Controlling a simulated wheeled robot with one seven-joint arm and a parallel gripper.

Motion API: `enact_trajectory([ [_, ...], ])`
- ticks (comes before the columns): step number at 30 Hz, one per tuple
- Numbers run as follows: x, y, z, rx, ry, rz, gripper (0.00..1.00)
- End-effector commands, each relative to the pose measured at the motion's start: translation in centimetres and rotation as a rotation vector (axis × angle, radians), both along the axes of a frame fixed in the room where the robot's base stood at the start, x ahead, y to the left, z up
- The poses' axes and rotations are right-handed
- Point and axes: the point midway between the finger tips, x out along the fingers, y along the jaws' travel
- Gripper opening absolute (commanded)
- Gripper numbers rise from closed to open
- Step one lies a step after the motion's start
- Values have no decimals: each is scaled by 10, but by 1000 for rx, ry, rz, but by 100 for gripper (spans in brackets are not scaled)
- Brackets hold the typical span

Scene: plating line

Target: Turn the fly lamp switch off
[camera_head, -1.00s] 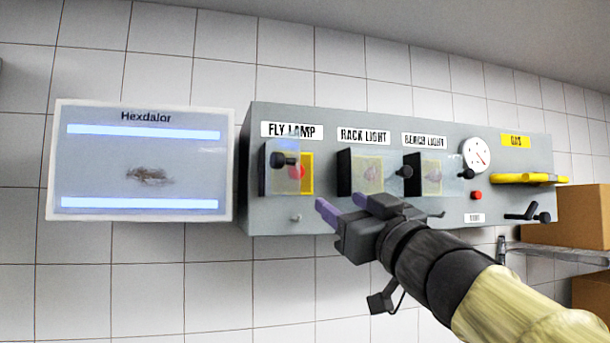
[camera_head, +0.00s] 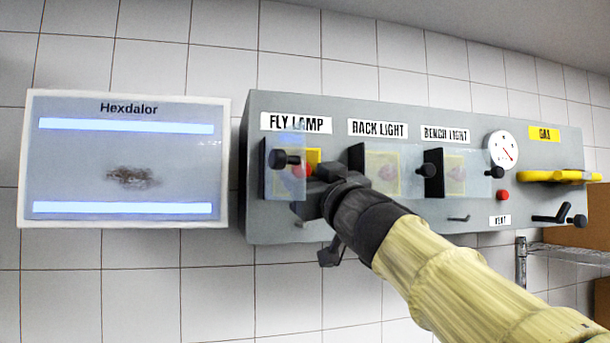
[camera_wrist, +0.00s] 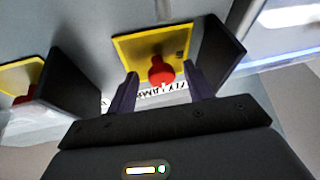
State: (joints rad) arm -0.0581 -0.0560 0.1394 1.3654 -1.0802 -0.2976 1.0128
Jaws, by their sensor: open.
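The fly lamp switch has a red knob (camera_head: 303,170) on a yellow plate (camera_head: 314,156), under the "FLY LAMP" label (camera_head: 297,123). Its clear cover (camera_head: 288,186), with a black knob (camera_head: 283,159), is swung open to the left. My gripper (camera_head: 308,188) is at this switch; its fingers are mostly hidden in the head view. In the wrist view, my open gripper (camera_wrist: 161,84) has one finger on each side of the red knob (camera_wrist: 161,71), with visible gaps. The yellow plate (camera_wrist: 135,48) lies behind it. Whether the fingers touch the knob cannot be told.
To the right, the rack light (camera_head: 382,185) and bench light (camera_head: 455,178) switches sit behind clear covers with black knobs. Farther right are a gauge (camera_head: 502,151), a small red button (camera_head: 502,197) and a yellow gas handle (camera_head: 557,176). A screen (camera_head: 122,185) hangs at left.

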Motion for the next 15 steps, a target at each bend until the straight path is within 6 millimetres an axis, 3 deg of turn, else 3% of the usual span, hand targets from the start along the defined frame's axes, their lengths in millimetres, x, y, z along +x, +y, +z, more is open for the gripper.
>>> enact_trajectory([
  [8,0,0,1,0,-1,-1,50],
  [12,0,0,1,0,0,-1,22],
  [15,0,0,0,0,0,-1,7],
])
